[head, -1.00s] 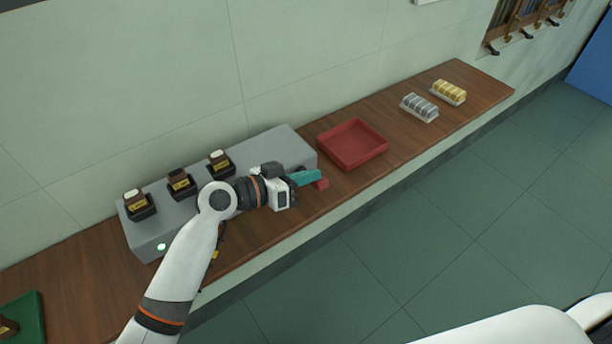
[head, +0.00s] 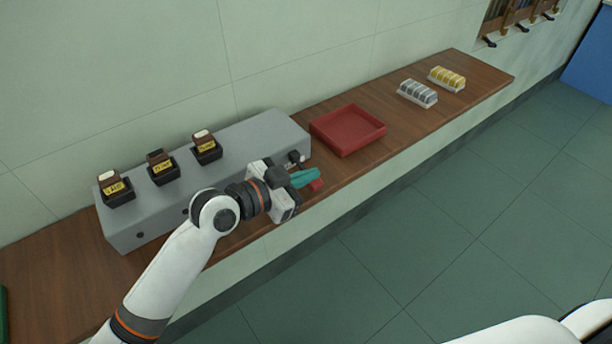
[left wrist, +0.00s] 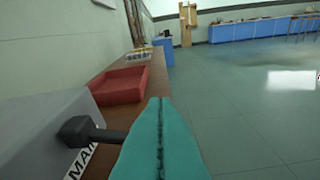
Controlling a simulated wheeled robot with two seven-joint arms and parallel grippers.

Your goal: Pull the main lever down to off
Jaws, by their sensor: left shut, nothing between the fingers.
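The main lever (left wrist: 76,130) is a black rod with a dark block-shaped knob, beside a white "MAIN" label (left wrist: 80,163) on the grey box (left wrist: 42,130). In the head view a dark knob (head: 295,157), apparently this lever, shows at the right end of the grey box (head: 255,130). Whether it is up or down is hard to tell. My left gripper (head: 303,179) is shut and empty, just in front of that end. Its teal fingers (left wrist: 160,103) are pressed together right of the lever, partly covering its rod. My right gripper is not in view.
A red tray (head: 347,131) stands right of the box on the wooden bench (head: 395,128). A small red piece (head: 317,185) shows by my fingertips. Three black sockets with labelled brown pieces (head: 160,166) sit on the box. Racks of silver (head: 417,93) and gold (head: 446,78) discs stand farther right.

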